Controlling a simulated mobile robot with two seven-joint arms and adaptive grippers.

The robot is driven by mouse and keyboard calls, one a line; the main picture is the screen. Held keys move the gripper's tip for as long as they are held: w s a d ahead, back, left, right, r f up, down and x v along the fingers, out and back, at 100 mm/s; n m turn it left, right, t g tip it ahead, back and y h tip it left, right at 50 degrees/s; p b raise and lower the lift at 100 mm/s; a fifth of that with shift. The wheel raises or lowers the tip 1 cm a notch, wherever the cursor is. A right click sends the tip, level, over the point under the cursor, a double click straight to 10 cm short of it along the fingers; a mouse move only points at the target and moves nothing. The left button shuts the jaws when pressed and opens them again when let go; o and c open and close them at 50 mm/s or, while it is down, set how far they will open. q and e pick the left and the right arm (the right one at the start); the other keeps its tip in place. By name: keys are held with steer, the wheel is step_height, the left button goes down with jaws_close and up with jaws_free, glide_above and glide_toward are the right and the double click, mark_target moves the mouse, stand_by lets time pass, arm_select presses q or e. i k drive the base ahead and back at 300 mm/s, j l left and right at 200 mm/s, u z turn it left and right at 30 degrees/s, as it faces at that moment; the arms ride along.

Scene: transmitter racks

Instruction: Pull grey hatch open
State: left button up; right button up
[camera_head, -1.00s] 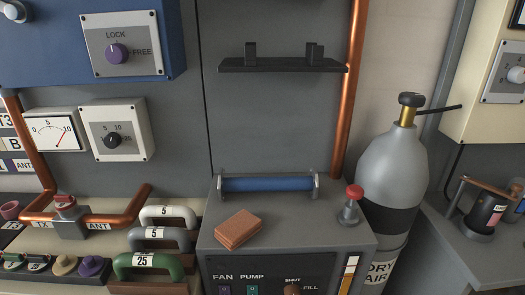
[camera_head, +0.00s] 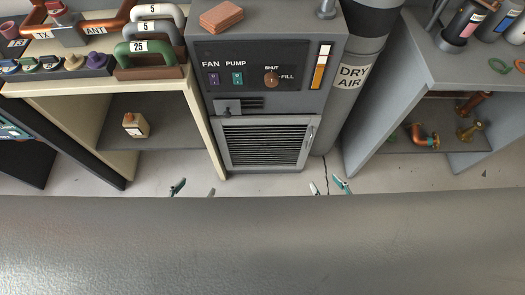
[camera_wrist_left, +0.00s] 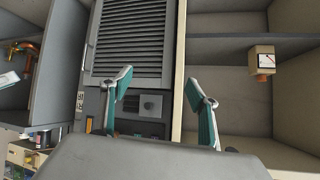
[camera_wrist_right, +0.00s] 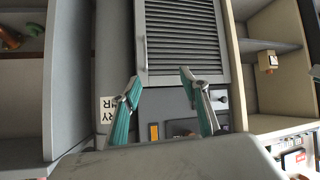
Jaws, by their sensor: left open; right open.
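The grey hatch (camera_head: 265,145) is a slatted panel low on the front of the grey cabinet. It looks shut, with a pale bar handle (camera_head: 310,138) along its right edge. My left gripper (camera_head: 195,188) is open and empty, low and left of the hatch. My right gripper (camera_head: 328,186) is open and empty, low and right of the hatch. The hatch also shows beyond the open fingers in the left wrist view (camera_wrist_left: 135,40) and in the right wrist view (camera_wrist_right: 182,40). Neither gripper touches it.
The cabinet's control panel (camera_head: 265,72) is above the hatch. A dry air cylinder (camera_head: 354,75) stands close on the right. Open shelves flank both sides, with a small box (camera_head: 136,125) on the left and copper fittings (camera_head: 425,137) on the right.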

mark_target(256, 142)
steer(key=k+l, duration=0.1)
steer(key=l, duration=0.25)
steer(key=k+l, duration=0.1)
steer(key=l, duration=0.3)
steer(key=k+l, duration=0.15)
steer(key=l, duration=0.2)
steer(key=k+l, duration=0.1)
steer(key=l, duration=0.3)
steer(key=k+l, duration=0.1)
steer(key=l, duration=0.3)
steer(key=k+l, duration=0.1)
steer(key=l, duration=0.25)
steer(key=u, duration=0.05)
